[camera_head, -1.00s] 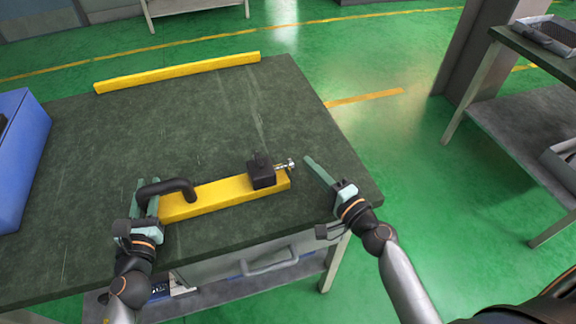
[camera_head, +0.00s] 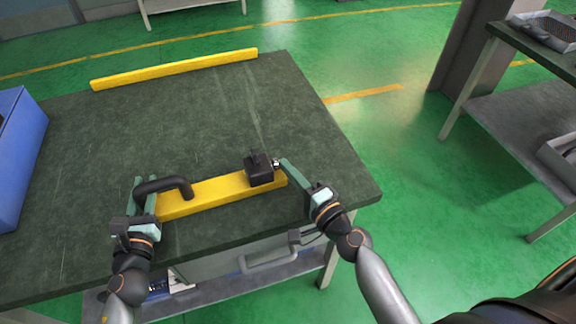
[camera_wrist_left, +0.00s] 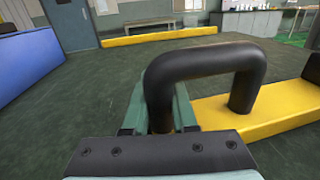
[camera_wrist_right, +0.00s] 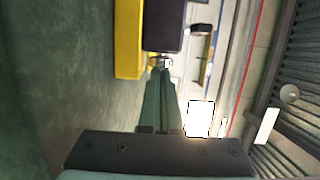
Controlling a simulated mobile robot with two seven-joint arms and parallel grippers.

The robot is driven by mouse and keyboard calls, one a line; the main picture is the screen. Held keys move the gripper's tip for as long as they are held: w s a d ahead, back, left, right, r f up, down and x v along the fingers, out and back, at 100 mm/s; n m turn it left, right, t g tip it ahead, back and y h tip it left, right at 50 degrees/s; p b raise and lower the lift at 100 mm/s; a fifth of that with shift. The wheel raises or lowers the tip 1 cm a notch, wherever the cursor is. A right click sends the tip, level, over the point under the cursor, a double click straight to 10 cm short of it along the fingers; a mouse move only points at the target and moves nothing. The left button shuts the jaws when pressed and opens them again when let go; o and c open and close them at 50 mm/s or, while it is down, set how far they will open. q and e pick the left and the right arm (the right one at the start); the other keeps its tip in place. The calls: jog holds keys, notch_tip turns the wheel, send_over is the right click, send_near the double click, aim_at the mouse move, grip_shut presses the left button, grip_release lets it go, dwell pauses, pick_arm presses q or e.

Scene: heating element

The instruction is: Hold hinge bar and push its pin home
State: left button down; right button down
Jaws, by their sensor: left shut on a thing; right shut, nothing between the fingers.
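The yellow hinge bar (camera_head: 216,193) lies on the dark table, with a black bent handle (camera_head: 165,185) at its left end and a black block (camera_head: 259,169) at its right end. A small silver pin (camera_head: 276,164) sticks out of the block's right side; it also shows in the right wrist view (camera_wrist_right: 160,62). My left gripper (camera_head: 145,186) is shut on the handle's left leg, seen closely in the left wrist view (camera_wrist_left: 160,108). My right gripper (camera_head: 284,165) is shut and empty, its tips at the pin's outer end and seeming to touch it. The pin's inner part is hidden in the block.
A long yellow strip (camera_head: 175,69) lies along the table's far edge. A blue bin (camera_head: 22,155) stands at the left. The dark tabletop (camera_head: 190,120) between them is clear. A grey shelf (camera_head: 530,110) stands apart at the right.

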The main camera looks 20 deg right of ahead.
pick_arm(q)
jog(key=shift+d, duration=0.2)
pick_arm(e)
jog(key=shift+a, duration=0.1)
jog(key=shift+d, duration=0.55)
jog(key=d, duration=0.3)
jog(key=shift+d, duration=0.2)
pick_arm(q)
jog(key=shift+a, duration=0.15)
pick_arm(e)
jog(key=v, duration=1)
jog(key=shift+a+r, duration=0.1)
jog(key=shift+a, duration=0.15)
pick_arm(q)
jog(key=c, duration=0.6)
grip_release()
jog(key=shift+c, duration=0.2)
jog(key=shift+s, duration=0.1)
